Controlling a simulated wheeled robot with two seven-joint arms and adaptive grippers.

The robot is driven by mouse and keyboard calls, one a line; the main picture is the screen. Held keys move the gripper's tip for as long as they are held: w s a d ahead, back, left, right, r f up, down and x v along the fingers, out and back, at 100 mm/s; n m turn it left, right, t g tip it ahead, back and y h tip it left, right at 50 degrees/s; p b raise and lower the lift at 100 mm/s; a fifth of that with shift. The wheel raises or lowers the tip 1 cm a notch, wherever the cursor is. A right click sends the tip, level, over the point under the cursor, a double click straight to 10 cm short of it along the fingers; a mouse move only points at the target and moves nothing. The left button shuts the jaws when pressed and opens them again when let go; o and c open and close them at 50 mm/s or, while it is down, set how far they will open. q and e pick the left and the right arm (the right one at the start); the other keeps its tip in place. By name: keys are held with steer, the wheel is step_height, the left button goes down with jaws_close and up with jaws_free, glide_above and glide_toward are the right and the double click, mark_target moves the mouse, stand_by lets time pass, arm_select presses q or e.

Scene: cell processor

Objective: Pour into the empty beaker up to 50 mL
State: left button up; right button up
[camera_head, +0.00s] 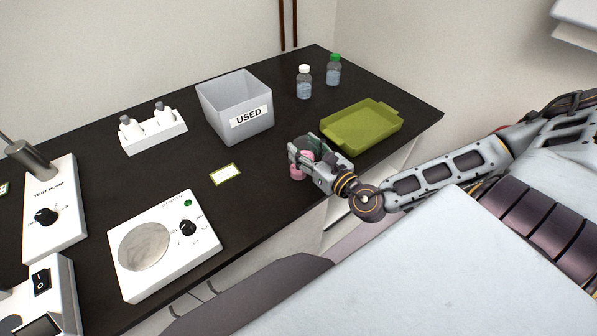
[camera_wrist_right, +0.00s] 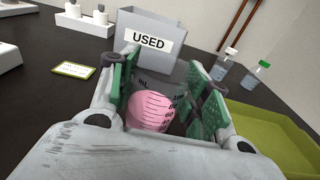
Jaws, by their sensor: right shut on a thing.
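My right gripper (camera_head: 302,160) is shut on a small graduated beaker with pink contents (camera_wrist_right: 150,108). The pink shows between the green-padded fingers in the right wrist view, with black scale marks on the beaker wall. In the head view the beaker (camera_head: 297,172) is partly covered by the fingers, beside the green tray near the table's front edge. I cannot tell whether it touches the table. No empty beaker is seen in either view. My left gripper is not in view.
A grey "USED" bin (camera_head: 234,110) stands behind the gripper. A green tray (camera_head: 362,128), two bottles (camera_head: 304,84) (camera_head: 334,72), a white rack (camera_head: 151,133), a stirrer plate (camera_head: 163,246) and a test pump (camera_head: 50,208) surround it. A small label card (camera_head: 225,175) lies flat. Dark table between is clear.

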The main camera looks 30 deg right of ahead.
steer(key=shift+f+b, duration=0.1)
steer(key=shift+b, duration=0.2)
steer(key=shift+r+p, duration=0.4)
steer(key=shift+r, duration=0.05)
steer(key=shift+r+p, duration=2.15)
steer(key=shift+r, duration=0.05)
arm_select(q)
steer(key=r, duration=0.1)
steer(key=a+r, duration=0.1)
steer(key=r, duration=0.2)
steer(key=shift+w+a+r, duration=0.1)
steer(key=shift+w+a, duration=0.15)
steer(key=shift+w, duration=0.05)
